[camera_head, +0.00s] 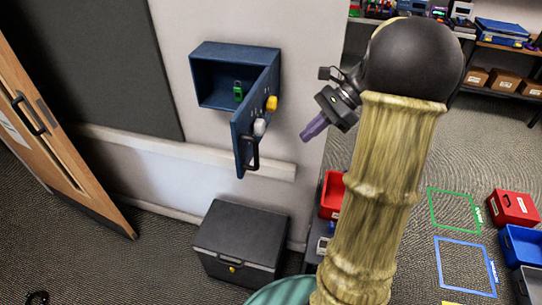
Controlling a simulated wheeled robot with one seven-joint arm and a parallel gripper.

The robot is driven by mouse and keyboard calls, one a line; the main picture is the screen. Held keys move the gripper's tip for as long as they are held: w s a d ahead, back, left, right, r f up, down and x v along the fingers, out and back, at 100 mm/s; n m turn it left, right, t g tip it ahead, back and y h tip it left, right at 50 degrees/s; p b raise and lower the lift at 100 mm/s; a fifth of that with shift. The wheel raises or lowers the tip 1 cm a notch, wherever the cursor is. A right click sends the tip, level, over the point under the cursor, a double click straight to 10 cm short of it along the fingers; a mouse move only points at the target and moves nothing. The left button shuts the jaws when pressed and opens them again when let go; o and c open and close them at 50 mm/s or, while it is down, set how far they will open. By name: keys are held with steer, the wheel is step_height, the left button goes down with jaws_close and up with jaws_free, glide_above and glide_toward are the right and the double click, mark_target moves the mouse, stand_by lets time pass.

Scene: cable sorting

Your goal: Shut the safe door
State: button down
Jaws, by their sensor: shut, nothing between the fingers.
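The blue wall safe (203,80) is mounted on the pale wall left of centre. Its blue door (262,95) stands open, hinged on the right side and swung out toward me. The door carries a yellow knob (271,103), a pale knob (260,127) and a dark handle (254,155). A small green object (238,91) is inside the safe. My gripper (306,138) is to the right of the open door, apart from it in the picture, with its purple fingers shut and empty, pointing down-left.
A dark lidded box (240,240) stands on the floor below the safe. A wooden door (50,130) is at the left. Red (514,207) and blue (520,245) bins and floor outlines lie at the right. Shelves (500,60) stand at the back right.

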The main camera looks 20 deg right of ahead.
steer(key=a+r+p+x, duration=0.2)
steer(key=x, duration=0.9)
steer(key=shift+w+a+f, duration=0.1)
steer(key=shift+w, duration=0.1)
